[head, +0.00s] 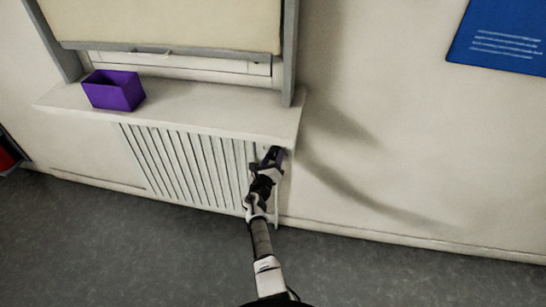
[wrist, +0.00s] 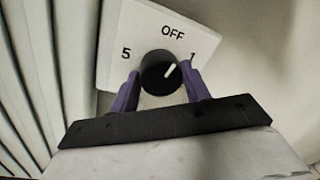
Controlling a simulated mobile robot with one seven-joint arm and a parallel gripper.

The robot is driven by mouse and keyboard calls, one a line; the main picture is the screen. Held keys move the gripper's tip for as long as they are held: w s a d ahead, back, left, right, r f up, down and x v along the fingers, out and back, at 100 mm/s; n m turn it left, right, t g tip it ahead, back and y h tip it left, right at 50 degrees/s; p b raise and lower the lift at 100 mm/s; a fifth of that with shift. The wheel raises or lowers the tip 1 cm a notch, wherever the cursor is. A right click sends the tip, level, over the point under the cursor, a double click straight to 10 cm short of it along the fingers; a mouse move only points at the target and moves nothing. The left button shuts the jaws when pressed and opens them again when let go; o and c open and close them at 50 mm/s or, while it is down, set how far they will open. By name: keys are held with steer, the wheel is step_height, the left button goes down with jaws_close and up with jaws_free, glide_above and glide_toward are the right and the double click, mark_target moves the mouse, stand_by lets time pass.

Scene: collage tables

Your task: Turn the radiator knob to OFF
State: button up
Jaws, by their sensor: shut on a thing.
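The radiator knob (wrist: 158,77) is round and black, with a white pointer line, on a white dial plate (wrist: 122,22) in the wrist view. OFF is printed above it, 5 to its left and 1 to its right. The pointer leans up and right, between OFF and 1. My gripper (wrist: 160,82) has its two purple fingers shut on the knob, one on each side. In the head view my gripper (head: 275,155) is at the right end of the radiator (head: 190,165), under the sill; the knob is hidden there.
A white window sill (head: 215,112) juts out above the radiator and my gripper. A purple open box (head: 113,91) stands on its left part. Wall to the right is bare below a blue poster (head: 500,35). The grey floor (head: 130,240) in front is clear.

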steer(key=shift+n, duration=1.1)
steer(key=o, duration=1)
steer(key=v, duration=1.4)
steer(key=shift+d+f, duration=0.1)
